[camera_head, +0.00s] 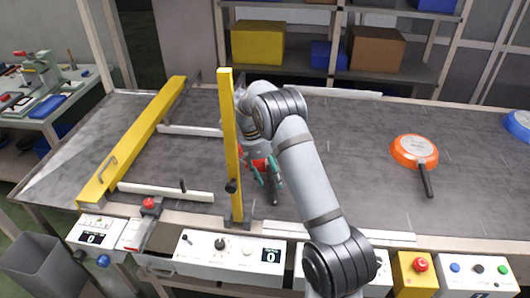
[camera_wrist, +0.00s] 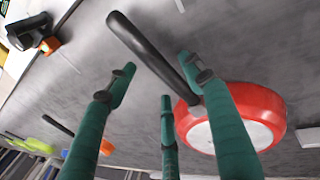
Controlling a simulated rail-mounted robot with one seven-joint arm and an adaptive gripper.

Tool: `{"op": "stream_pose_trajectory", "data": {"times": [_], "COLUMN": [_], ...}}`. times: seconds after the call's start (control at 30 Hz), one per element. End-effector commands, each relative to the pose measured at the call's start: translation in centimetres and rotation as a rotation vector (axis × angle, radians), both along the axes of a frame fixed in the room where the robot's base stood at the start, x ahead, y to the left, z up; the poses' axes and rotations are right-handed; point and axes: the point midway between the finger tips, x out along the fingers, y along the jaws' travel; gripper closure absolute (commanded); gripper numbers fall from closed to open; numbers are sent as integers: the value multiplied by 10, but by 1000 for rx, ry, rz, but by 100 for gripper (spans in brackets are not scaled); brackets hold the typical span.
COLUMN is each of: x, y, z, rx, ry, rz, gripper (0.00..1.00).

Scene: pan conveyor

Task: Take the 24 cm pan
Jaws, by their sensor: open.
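A red pan (camera_wrist: 270,103) with a pale base facing up lies on the grey conveyor, and its black handle (camera_wrist: 140,45) points to the upper left in the wrist view. In the head view only a little of the red pan (camera_head: 257,163) shows behind my arm. My gripper (camera_head: 267,177) is open over the handle side of this pan. In the wrist view the green fingers of my gripper (camera_wrist: 157,80) are spread, with the handle between or just beyond them; contact cannot be told. An orange pan (camera_head: 414,150) lies upside down to the right. No sizes are readable on the pans.
A yellow post (camera_head: 230,145) stands upright just left of my gripper. A long yellow bar (camera_head: 135,140) crosses the conveyor (camera_head: 330,115) farther left. A blue pan (camera_head: 518,124) is at the right edge. Control boxes (camera_head: 230,248) line the front.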

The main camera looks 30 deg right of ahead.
Motion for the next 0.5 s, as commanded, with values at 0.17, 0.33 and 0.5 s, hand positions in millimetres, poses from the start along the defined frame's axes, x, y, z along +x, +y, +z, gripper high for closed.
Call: {"op": "stream_pose_trajectory", "data": {"times": [0.17, 0.33, 0.5], "x": [-1, -1, -1], "y": [-4, -4, -4], "z": [-15, -18, -18], "rx": [1, 1, 0], "ry": [-1, -3, -2], "rz": [1, 0, 1], "gripper": [48, 48, 51]}}
